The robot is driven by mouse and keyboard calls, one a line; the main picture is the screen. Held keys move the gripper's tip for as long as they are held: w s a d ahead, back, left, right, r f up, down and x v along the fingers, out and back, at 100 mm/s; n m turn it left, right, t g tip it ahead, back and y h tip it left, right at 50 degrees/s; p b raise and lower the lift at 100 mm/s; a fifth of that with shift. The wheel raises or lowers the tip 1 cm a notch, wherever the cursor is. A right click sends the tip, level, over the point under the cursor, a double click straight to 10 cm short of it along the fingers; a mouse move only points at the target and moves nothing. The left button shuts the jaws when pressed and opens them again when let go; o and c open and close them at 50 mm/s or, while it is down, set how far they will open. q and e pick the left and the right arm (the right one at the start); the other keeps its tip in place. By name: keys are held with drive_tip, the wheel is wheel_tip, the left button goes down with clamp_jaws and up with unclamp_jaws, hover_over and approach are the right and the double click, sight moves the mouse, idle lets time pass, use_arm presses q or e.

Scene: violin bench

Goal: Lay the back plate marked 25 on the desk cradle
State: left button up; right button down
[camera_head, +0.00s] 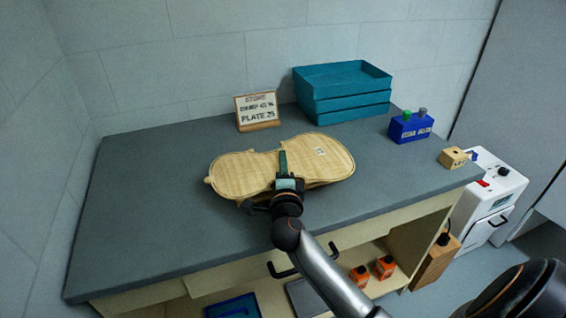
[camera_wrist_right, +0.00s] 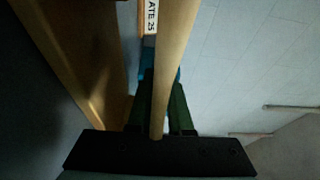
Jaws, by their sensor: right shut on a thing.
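A pale wooden violin-shaped plate (camera_head: 330,160) lies roughly flat over the middle of the desk (camera_head: 130,220) in the head view. A small label (camera_head: 320,152) is on its right part, too small to read. My right gripper (camera_head: 284,165) is shut on the plate's near edge at the waist. In the right wrist view the plate (camera_wrist_right: 175,50) shows edge-on between the fingers (camera_wrist_right: 160,105). A second wooden piece (camera_wrist_right: 75,65) is close beside it there; I cannot tell whether it is the cradle. The plate hides what lies under it. My left gripper is not in view.
Teal stacked trays (camera_head: 345,95) are at the back, a blue box (camera_head: 410,127) and a small wooden block (camera_head: 453,158) at the right. The desk's left part is clear.

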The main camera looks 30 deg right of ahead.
drive_tip(key=shift+p, duration=0.45)
drive_tip(key=shift+f, duration=0.4)
idle(0.9)
drive_tip(key=c, duration=0.8)
unclamp_jaws()
drive_tip(key=shift+o, duration=0.2)
